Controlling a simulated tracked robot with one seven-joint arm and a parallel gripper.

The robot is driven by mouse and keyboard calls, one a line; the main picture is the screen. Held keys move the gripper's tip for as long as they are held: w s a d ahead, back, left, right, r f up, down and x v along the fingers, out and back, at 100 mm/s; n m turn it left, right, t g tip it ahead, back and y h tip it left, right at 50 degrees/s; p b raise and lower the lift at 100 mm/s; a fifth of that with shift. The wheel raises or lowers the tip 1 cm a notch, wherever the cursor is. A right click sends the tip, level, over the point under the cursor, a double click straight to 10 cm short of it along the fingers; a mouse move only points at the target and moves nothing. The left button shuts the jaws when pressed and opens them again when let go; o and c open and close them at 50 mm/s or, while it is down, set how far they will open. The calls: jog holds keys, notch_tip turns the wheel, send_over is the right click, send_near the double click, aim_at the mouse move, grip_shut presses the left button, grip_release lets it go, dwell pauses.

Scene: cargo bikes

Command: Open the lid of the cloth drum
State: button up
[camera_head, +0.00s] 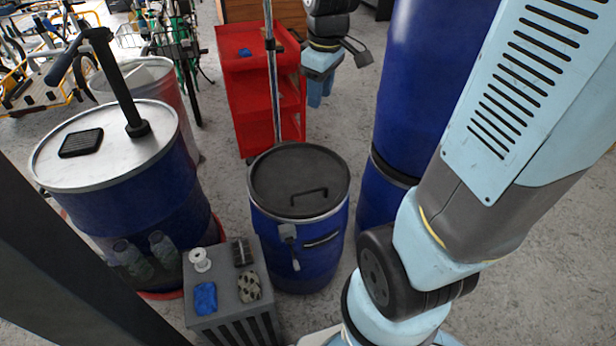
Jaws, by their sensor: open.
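The cloth drum (318,262) is most likely the blue drum in the middle. Its flat dark lid (285,175) lies closed on top. A black bar handle (309,192) stands on the lid towards its right front. A grey latch-like lever (289,238) hangs at the front of the rim, beside a dark slot. My gripper (319,100) is at the top middle, behind and above the drum in the picture, pointing down. Its light blue fingers are open and empty, clear of the lid and handle.
A red shelf cart (240,85) and an upright pole (272,70) stand behind the drum. A larger blue drum with a pump (130,205) is at left. A grey crate (220,315) with small items is in front. Tall blue drums (425,70) stand close on the right.

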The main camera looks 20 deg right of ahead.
jog(key=w+f+n+g, duration=0.2)
jog(key=w+f+n, duration=0.4)
jog(key=f, duration=0.6)
jog(key=n+g, duration=0.2)
jog(key=n, duration=0.2)
send_over(309, 198)
notch_tip(309, 198, down, 25)
jog(key=shift+f, duration=0.1)
jog(key=shift+c, duration=0.4)
grip_shut()
